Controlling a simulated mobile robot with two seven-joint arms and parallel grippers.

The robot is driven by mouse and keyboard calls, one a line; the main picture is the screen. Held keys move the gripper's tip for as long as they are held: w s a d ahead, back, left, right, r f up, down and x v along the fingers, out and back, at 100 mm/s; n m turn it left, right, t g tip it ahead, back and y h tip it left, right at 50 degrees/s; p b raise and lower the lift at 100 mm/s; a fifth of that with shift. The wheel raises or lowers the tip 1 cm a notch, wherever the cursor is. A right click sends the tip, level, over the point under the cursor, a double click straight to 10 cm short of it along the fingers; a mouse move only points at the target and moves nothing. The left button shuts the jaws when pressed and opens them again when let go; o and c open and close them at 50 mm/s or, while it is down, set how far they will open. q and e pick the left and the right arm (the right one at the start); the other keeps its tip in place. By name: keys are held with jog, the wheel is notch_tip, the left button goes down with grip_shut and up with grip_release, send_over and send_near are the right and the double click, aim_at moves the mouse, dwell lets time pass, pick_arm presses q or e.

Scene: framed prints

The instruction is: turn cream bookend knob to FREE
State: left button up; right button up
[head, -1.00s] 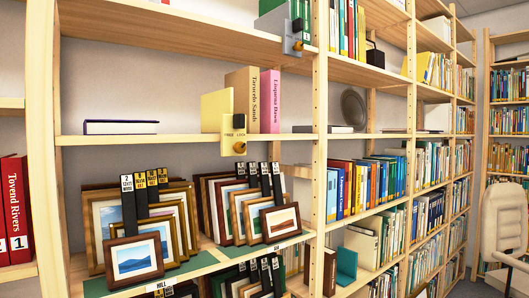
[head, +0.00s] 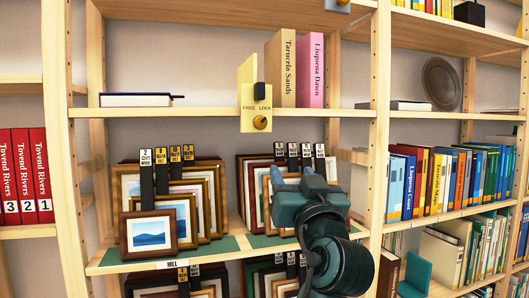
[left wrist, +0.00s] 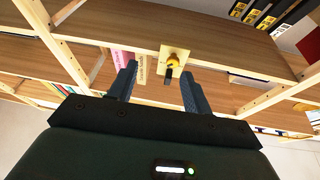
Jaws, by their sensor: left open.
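The cream bookend (head: 247,82) stands on the middle shelf, its front plate hanging over the shelf edge. The plate reads FREE on the left and LOCK on the right. A brass knob (head: 261,122) sits low on it, and a black piece (head: 261,92) stands above, nearer the LOCK word. My left gripper (head: 295,178) is open and empty, below and slightly right of the knob, apart from it. In the left wrist view the knob (left wrist: 173,58) shows beyond and between the open fingers (left wrist: 158,72). My right gripper is not in view.
Tan and pink books (head: 310,72) stand right of the bookend. A dark blue book (head: 128,99) lies on the shelf to the left. Framed prints (head: 150,232) with black tags fill the shelf below, close around my left gripper. A wooden upright (head: 378,120) stands to the right.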

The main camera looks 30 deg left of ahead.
aim_at(261, 125)
pick_arm(q)
jog(key=w+a+r+p, duration=0.1)
jog(key=a+r, duration=0.1)
jog(key=a, duration=0.1)
jog(key=w+a+r+n+y+p, duration=0.1)
jog(key=w+a+r+p, duration=0.1)
jog(key=a+r, duration=0.1)
jog(key=w+a+r+n+g+y+p, duration=0.1)
jog(key=w+a+r+p, duration=0.1)
jog(key=a+r, duration=0.1)
jog(key=shift+a+r, duration=0.15)
jog(key=shift+a, duration=0.1)
jog(key=shift+w+a, duration=0.3)
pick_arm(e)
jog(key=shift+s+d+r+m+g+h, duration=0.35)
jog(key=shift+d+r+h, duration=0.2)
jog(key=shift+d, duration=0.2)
pick_arm(q)
jog(key=c, duration=1)
jog(key=shift+o, duration=0.2)
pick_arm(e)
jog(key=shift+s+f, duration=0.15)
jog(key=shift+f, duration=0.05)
pick_arm(q)
jog(key=shift+n, duration=0.3)
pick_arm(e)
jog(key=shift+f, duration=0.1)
